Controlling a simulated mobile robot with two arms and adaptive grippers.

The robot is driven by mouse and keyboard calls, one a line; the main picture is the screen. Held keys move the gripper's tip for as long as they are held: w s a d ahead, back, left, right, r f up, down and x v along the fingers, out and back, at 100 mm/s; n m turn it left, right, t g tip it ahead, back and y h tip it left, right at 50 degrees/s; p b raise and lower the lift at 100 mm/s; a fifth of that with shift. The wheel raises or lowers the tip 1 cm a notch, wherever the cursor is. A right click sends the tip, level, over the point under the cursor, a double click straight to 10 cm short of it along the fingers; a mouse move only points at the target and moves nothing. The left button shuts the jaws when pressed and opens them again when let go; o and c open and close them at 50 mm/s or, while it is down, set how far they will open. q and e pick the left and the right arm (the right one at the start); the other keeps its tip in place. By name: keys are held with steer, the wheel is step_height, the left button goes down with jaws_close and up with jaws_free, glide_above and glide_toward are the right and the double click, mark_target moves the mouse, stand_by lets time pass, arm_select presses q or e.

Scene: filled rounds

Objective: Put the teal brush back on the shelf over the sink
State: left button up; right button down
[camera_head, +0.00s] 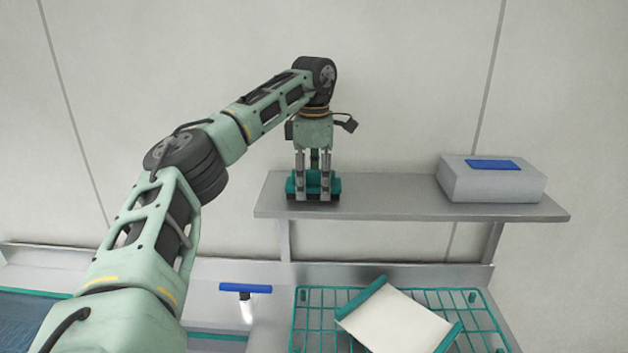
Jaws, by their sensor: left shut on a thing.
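The teal brush (313,183) is at the left end of the grey shelf (390,198), upright, with its dark underside down and a teal handle rising between my fingers. My left gripper (313,188) points straight down and is shut on the brush. The brush's underside is at the level of the shelf top; I cannot tell whether it rests on it or hangs just above. My right gripper is not in view.
A grey box with a blue patch (490,182) stands on the shelf's right end; the shelf middle is clear. Below are a teal wire rack (315,320) holding a white board with teal ends (398,320), and a blue-topped tool (245,289). Blue water (28,318) shows lower left.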

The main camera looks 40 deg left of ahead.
mark_target(315, 172)
arm_select(q)
steer(key=shift+d, duration=0.15)
steer(key=o, duration=0.8)
steer(key=shift+c, duration=0.2)
steer(key=o, duration=0.3)
steer(key=shift+o, duration=0.2)
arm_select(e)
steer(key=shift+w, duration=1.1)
arm_select(q)
steer(key=shift+r, duration=0.4)
step_height(315, 172, up, 9)
steer(key=shift+r, duration=0.15)
steer(key=shift+d+r, duration=0.1)
steer(key=shift+r, duration=0.95)
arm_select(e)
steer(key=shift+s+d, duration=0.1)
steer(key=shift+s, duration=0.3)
